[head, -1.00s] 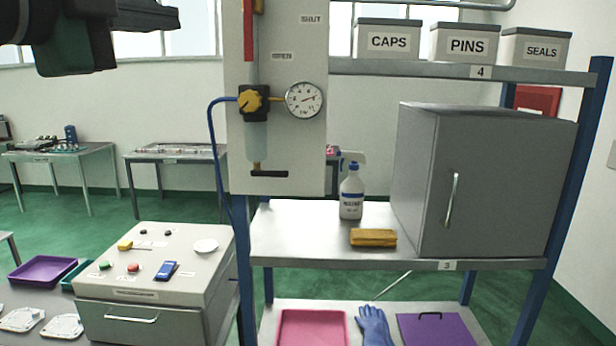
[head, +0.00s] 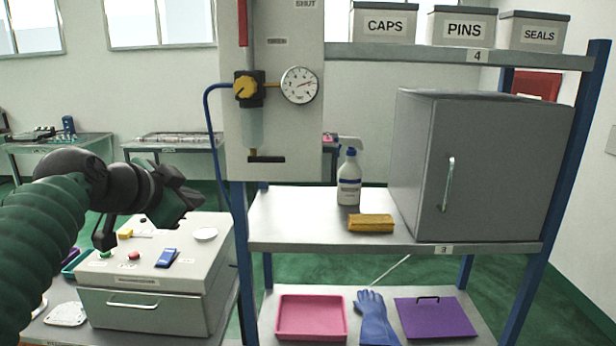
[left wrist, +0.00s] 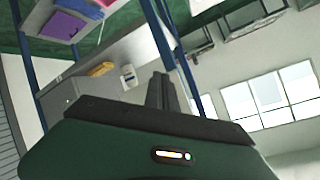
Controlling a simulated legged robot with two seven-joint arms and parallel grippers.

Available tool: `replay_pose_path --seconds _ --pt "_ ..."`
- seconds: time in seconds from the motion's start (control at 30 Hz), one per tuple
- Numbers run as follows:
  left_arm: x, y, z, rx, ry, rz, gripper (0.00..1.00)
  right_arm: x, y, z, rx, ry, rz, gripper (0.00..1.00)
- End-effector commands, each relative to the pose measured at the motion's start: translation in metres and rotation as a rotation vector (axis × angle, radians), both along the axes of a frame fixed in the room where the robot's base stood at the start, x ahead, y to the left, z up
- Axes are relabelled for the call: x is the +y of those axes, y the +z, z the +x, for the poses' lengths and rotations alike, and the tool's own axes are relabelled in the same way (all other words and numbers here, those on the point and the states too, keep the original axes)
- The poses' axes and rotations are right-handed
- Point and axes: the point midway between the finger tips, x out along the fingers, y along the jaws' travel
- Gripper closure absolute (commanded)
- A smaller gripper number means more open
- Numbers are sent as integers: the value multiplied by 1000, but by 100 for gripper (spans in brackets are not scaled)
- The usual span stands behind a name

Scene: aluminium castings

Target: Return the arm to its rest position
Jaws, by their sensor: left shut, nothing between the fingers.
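My left arm comes in from the left in the head view, with a ribbed dark green sleeve. My left gripper (head: 190,198) is above the grey control box (head: 150,305) and apart from it, as far as I can see. It hides part of the box's top and back edge. In the left wrist view the gripper's fingers (left wrist: 163,92) are together with nothing between them. My right gripper is not in view.
A steel shelf (head: 300,232) with blue posts stands to the right. It bears a spray bottle (head: 349,185), a yellow sponge (head: 371,223) and a grey cabinet (head: 490,165). A gauge panel (head: 290,130) with a blue hose hangs at the shelf's left post.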

Motion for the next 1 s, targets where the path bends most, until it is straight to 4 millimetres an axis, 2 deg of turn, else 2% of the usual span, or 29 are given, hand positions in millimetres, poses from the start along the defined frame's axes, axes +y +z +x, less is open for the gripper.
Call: replay_pose_path --seconds 0.03,0.07,0.1,0.17,0.2,0.27,0.3,0.37,0.4,0.5,0.6,0.7,0.8,1.0 --pt "-3 -47 0 90 44 -49 100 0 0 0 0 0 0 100" --pt "-3 -75 -2 142 79 -78 100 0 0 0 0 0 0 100" --pt "-4 -111 -7 208 126 -116 100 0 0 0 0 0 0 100" --pt "-5 -165 -20 303 196 -166 100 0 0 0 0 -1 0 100" --pt "-5 -200 -32 365 246 -194 100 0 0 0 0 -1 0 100" --pt "-6 -251 -55 453 318 -231 100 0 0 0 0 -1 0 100" --pt "-7 -283 -74 509 365 -250 100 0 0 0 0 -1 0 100" --pt "-10 -328 -105 590 436 -276 100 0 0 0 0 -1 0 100" --pt "-11 -356 -128 639 482 -287 100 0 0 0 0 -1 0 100" --pt "-13 -413 -186 747 586 -309 100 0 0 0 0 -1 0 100" --pt "-15 -448 -232 817 659 -317 100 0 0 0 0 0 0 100" --pt "-16 -464 -257 853 698 -321 100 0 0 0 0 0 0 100" --pt "-16 -468 -263 860 709 -324 100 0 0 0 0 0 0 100" --pt "-16 -468 -262 860 709 -324 100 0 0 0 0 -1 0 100"
